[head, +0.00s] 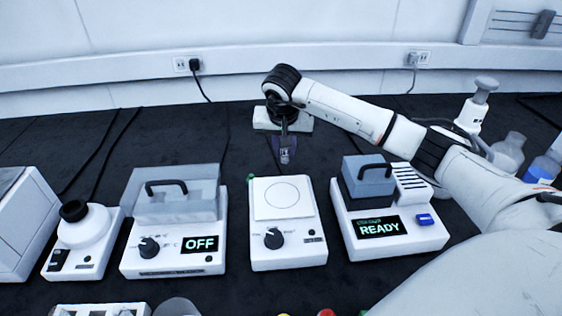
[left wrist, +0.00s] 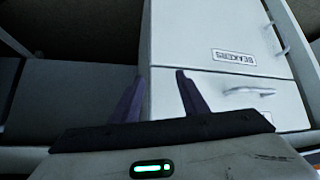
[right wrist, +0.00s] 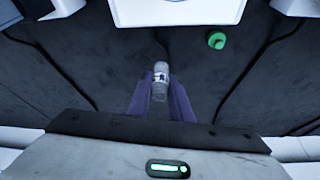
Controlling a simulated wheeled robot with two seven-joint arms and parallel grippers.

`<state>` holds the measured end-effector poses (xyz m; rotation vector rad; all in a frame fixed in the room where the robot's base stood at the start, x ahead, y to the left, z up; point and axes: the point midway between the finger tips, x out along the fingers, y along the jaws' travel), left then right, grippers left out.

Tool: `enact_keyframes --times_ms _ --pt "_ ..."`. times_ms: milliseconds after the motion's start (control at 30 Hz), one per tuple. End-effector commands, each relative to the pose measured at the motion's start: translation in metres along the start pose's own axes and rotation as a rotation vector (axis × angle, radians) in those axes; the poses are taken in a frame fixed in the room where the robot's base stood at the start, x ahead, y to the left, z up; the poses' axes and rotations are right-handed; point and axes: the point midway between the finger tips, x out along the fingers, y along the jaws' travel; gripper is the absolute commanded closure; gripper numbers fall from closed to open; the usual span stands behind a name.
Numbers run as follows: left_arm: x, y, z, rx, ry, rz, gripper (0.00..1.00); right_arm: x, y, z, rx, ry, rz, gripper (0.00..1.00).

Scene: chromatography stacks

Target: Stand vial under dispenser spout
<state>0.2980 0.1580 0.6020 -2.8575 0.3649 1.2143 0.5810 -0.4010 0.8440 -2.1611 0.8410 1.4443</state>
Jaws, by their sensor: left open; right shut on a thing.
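My right gripper (head: 284,150) reaches over the black bench behind the row of devices and points down. It is shut on a small clear vial (right wrist: 160,80) with a label, which sits between the fingertips in the right wrist view. The vial also shows in the head view (head: 285,157). A white pump-topped bottle, likely the dispenser (head: 477,108), stands at the back right; my right arm hides its lower part and I cannot make out its spout clearly. My left gripper (left wrist: 158,90) is open and empty, away from the bench, facing a white cabinet.
A green cap (right wrist: 216,40) lies behind the white stirrer plate (head: 289,248). The OFF device (head: 172,250) and READY device (head: 392,245) flank the plate. Clear (head: 509,148) and blue-filled (head: 545,168) bottles stand at right. The back left bench is free apart from cables.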

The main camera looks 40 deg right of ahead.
Motion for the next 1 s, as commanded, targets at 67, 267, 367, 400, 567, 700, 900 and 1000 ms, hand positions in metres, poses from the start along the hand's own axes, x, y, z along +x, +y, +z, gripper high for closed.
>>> enact_keyframes --times_ms 67,267,367,400,567,700,900,1000 --pt "0.000 0.000 0.000 0.000 0.000 0.000 0.60 0.005 -0.001 0.002 0.000 0.000 -0.001 1.00" --pt "0.000 0.000 -0.002 0.000 0.003 0.000 0.60 0.028 0.000 0.013 -0.001 -0.002 0.000 1.00" --pt "-0.001 0.000 -0.004 0.000 0.007 0.000 0.60 0.037 0.000 0.016 -0.001 0.000 -0.001 1.00" --pt "-0.001 0.000 -0.005 0.000 0.009 0.000 0.60 0.038 0.000 0.016 -0.001 0.001 -0.002 1.00" --pt "-0.001 0.000 -0.007 0.001 0.014 0.000 0.60 0.037 0.000 0.015 -0.001 0.002 -0.002 1.00" --pt "0.001 0.000 -0.007 0.002 0.017 0.000 0.60 0.041 0.000 0.017 -0.001 0.002 -0.002 1.00" --pt "0.001 0.000 -0.009 0.003 0.019 0.000 0.60 0.040 0.000 0.016 0.000 0.001 -0.002 0.62" --pt "0.001 0.000 -0.009 0.003 0.018 0.000 0.60 0.040 0.000 0.017 -0.001 0.001 -0.001 0.62"
